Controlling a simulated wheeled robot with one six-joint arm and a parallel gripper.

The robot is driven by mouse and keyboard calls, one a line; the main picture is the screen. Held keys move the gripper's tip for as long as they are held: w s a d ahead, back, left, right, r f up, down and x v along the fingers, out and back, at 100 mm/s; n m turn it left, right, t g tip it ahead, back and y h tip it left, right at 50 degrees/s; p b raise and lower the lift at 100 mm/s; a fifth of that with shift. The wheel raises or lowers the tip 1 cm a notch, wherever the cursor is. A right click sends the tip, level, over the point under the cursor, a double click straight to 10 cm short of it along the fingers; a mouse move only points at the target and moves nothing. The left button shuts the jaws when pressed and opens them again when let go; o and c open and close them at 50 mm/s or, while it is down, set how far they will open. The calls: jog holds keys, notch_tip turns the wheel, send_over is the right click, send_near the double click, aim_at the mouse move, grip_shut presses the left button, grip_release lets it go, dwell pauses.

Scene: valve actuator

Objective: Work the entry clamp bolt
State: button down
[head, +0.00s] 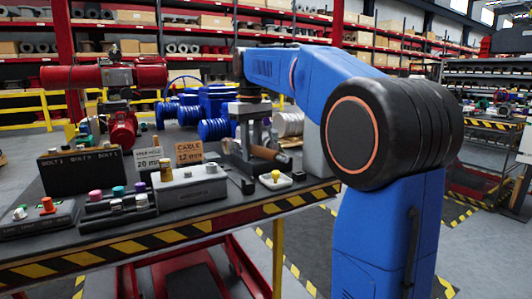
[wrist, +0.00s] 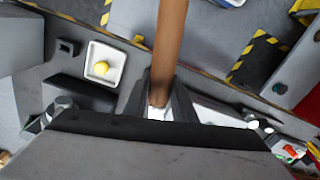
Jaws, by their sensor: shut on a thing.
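My gripper (head: 250,158) is over the right part of the bench and is shut on a tool with a brown handle (wrist: 168,45). The handle (head: 268,153) also shows in the head view, pointing right. The tool's other end is hidden by my gripper. A grey box (head: 195,187) with a gold-coloured upright piece (head: 166,172) stands on the bench left of my gripper. I cannot tell which part is the entry clamp bolt. A white dish (head: 279,185) holding a yellow piece (head: 275,176) lies below my gripper in the head view; the yellow piece (wrist: 101,68) shows in the wrist view.
Several coloured caps (head: 118,192) sit in a rack at the front. A red device (head: 110,76) and blue valve parts (head: 205,105) stand further back.

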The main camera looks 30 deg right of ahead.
jog(key=s+a+r+n, duration=0.1)
jog(key=a+r+n, duration=0.1)
jog(key=a, duration=0.9)
jog(key=shift+s+a+r+n, duration=0.2)
jog(key=shift+a+r+n, duration=0.15)
jog(key=shift+n, duration=0.25)
jog(key=shift+d, duration=0.1)
jog(key=shift+f, duration=3.45)
jog(key=shift+s+a+m, duration=0.25)
jog(key=shift+a+m, duration=0.25)
jog(key=shift+a, duration=0.05)
jog(key=shift+s+a+m, duration=0.2)
jog(key=shift+a+m, duration=0.3)
jog(key=shift+a, duration=0.1)
